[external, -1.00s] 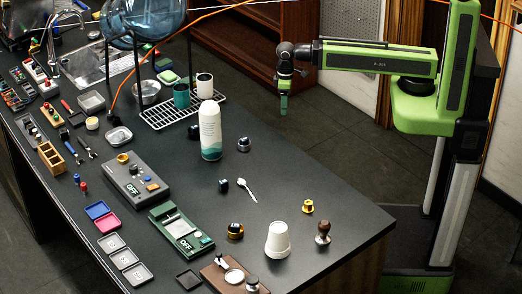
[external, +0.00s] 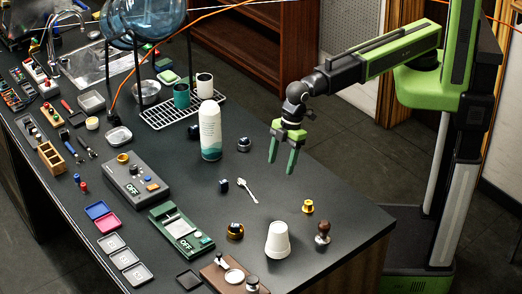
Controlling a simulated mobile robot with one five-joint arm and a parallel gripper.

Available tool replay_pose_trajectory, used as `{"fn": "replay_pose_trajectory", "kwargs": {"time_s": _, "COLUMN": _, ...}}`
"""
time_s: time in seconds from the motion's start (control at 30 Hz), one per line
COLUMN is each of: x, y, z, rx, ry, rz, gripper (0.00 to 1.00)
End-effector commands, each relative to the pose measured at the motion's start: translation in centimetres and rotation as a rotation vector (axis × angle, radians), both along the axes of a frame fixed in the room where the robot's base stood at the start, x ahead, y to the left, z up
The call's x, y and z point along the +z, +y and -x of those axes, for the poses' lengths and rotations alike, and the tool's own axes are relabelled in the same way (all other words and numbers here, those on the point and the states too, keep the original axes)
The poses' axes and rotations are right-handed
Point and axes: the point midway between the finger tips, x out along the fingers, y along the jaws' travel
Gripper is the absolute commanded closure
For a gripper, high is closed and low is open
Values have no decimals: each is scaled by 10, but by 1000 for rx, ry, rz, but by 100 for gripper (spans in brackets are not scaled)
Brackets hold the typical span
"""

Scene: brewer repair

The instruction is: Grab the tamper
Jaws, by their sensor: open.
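The tamper (external: 322,233) stands upright near the right edge of the dark counter, with a dark brown knob on top and a pale metal base. My gripper (external: 281,168) is open and empty, with its two green fingers pointing down. It is above the counter's far right edge, up and to the left of the tamper in the picture, and clearly apart from it.
A white cup (external: 278,240) stands upside down just left of the tamper. A small gold part (external: 308,206) stands just behind it. A white bottle (external: 210,130) stands tall farther left. A white spoon (external: 248,190) lies on the open counter.

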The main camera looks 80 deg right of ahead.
Motion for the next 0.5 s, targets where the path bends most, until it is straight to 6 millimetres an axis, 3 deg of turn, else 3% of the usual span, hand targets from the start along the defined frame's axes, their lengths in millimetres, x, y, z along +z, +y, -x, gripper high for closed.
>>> {"fn": "replay_pose_trajectory", "kwargs": {"time_s": 0.03, "x": 22, "y": 41, "z": 37, "rx": 77, "ry": 1, "rz": 1, "gripper": 38}}
{"fn": "replay_pose_trajectory", "kwargs": {"time_s": 0.1, "x": 33, "y": 79, "z": 85, "rx": 162, "ry": 0, "rz": 1, "gripper": 38}}
{"fn": "replay_pose_trajectory", "kwargs": {"time_s": 0.2, "x": 42, "y": 111, "z": 137, "rx": 246, "ry": 1, "rz": 1, "gripper": 38}}
{"fn": "replay_pose_trajectory", "kwargs": {"time_s": 0.33, "x": 44, "y": 127, "z": 166, "rx": 293, "ry": 1, "rz": 1, "gripper": 38}}
{"fn": "replay_pose_trajectory", "kwargs": {"time_s": 0.5, "x": 39, "y": 128, "z": 168, "rx": 295, "ry": 2, "rz": 1, "gripper": 38}}
